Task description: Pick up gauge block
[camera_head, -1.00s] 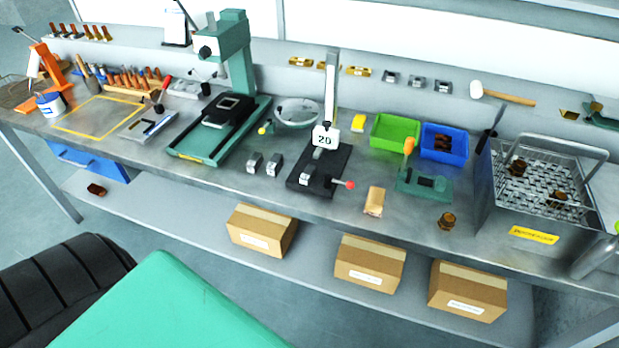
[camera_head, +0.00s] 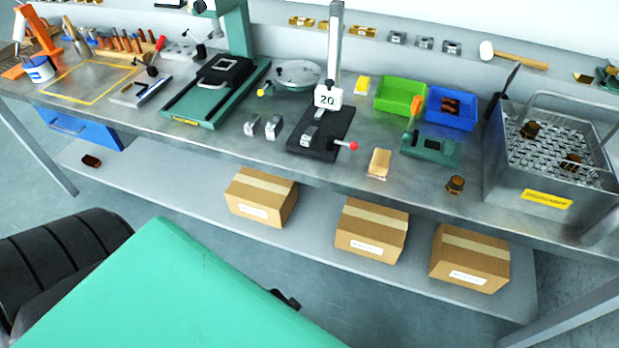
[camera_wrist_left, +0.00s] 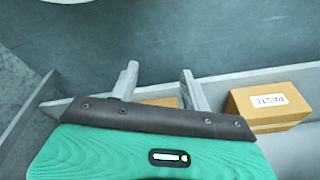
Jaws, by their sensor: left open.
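Two small steel blocks, the left one (camera_head: 251,126) and the right one (camera_head: 273,127), stand side by side on the bench in the head view. A similar block (camera_head: 309,136) sits on the black base of the stand marked 20 (camera_head: 328,97). I cannot tell which of them is the gauge block. My left gripper (camera_wrist_left: 159,69) is open and empty in the left wrist view, its two fingers apart over the floor and lower shelf, away from the blocks. In the head view my green arm hides most of it. My right gripper is not in view.
A green press (camera_head: 215,90) stands left of the blocks. Green (camera_head: 400,95) and blue (camera_head: 450,112) bins and a wire-basket tank (camera_head: 555,185) stand to the right. Cardboard boxes (camera_head: 371,230) sit on the lower shelf. The bench front edge lies between my arm and the blocks.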

